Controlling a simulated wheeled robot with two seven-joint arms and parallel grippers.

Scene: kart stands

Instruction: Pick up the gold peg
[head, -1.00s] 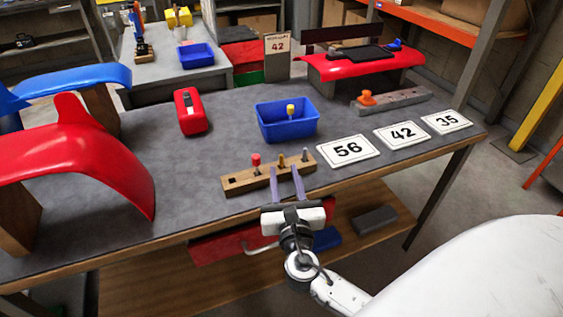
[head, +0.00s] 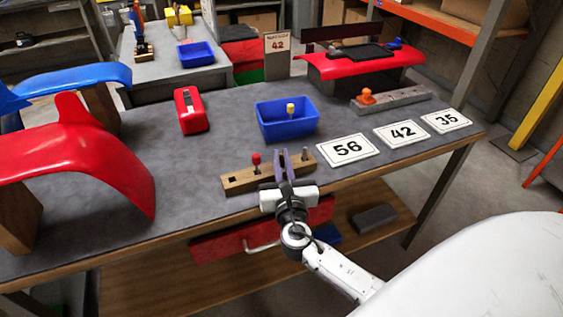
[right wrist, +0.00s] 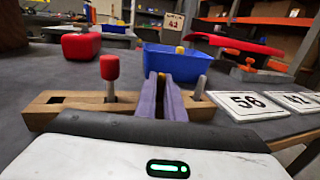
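The wooden block (head: 240,180) lies near the table's front edge. It holds a red-topped peg (head: 256,162) to the left of my right gripper and a grey peg (head: 305,155) to the right. My right gripper (head: 280,153) is at the block between these two pegs, its purple fingers drawn close together where the gold peg stood. The right wrist view shows the fingers (right wrist: 161,77) nearly together. My left gripper is not in view.
A blue bin (head: 270,130) with a yellow-topped peg (head: 291,110) inside stands behind the block. Number cards (head: 347,149) lie to the right. A red box (head: 190,112) and a red curved panel (head: 75,165) are to the left. The grey tabletop between is clear.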

